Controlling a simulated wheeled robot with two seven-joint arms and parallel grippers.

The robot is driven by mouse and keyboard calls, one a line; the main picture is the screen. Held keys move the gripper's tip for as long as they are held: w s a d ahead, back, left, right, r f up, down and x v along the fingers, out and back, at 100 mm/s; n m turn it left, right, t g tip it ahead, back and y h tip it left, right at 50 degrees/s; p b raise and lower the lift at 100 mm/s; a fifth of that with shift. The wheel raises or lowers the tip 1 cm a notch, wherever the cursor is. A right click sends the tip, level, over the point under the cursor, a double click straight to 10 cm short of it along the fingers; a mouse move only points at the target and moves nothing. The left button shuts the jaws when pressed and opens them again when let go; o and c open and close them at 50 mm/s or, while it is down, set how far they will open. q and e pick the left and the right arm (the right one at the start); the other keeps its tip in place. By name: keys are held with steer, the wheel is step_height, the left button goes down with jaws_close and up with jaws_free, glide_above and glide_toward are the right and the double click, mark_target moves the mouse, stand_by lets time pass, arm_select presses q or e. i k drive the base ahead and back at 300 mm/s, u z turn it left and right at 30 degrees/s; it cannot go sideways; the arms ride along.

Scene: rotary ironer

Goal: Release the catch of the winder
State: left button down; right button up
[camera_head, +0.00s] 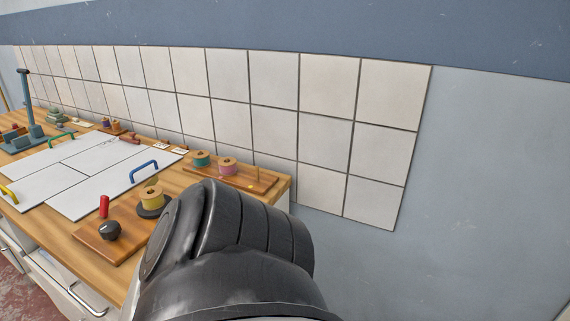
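A wooden board (92,236) at the front right of the worktop carries a black round knob (110,230), an upright red peg (104,206) and a yellow spool (152,196) on a dark disc (150,211). This looks like the winder. I cannot tell which part is its catch. My own black arm link fills the lower middle of the view and hides the right side of this board. Neither of my grippers shows, so their distance from the winder cannot be seen.
White panels with a blue handle (143,167), a green one and a yellow one lie on the wooden worktop (62,232). A rack with a teal spool (202,158) and a pink spool (227,166) stands behind. A blue-grey post (28,105) stands far left. A tiled wall (328,85) bounds the back.

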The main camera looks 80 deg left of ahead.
mark_target(104, 207)
steer(key=z, duration=0.4)
steer(key=k, duration=2.75)
steer(key=u, duration=1.1)
